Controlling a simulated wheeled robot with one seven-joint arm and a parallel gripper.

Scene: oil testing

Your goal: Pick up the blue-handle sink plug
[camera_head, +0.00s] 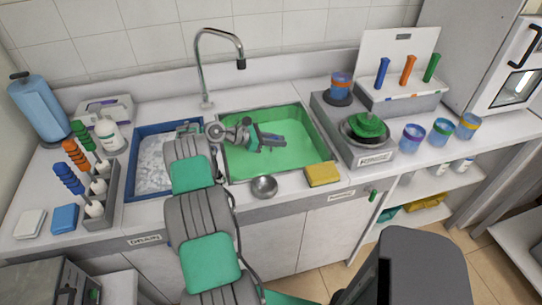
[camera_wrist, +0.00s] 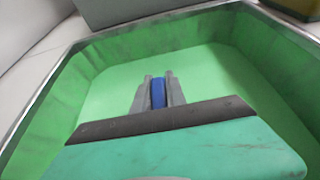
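My gripper (camera_head: 278,141) is over the right sink basin, which has a green inside. In the wrist view its two grey fingertips (camera_wrist: 158,90) are close together, with a blue upright piece between them. This piece looks like the handle of the blue-handle sink plug (camera_wrist: 158,93). The fingers appear to touch it on both sides. The plug's lower part is hidden behind the fingers and my wrist, so I cannot tell whether it rests on the basin floor.
The basin's metal rim (camera_head: 322,128) surrounds my gripper. A faucet (camera_head: 222,36) stands behind. A metal bowl (camera_head: 264,187) and yellow sponge (camera_head: 322,175) lie at the front edge. The left, blue-rimmed basin (camera_head: 147,186) is partly behind my arm. A pot with a green lid (camera_head: 368,125) stands right.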

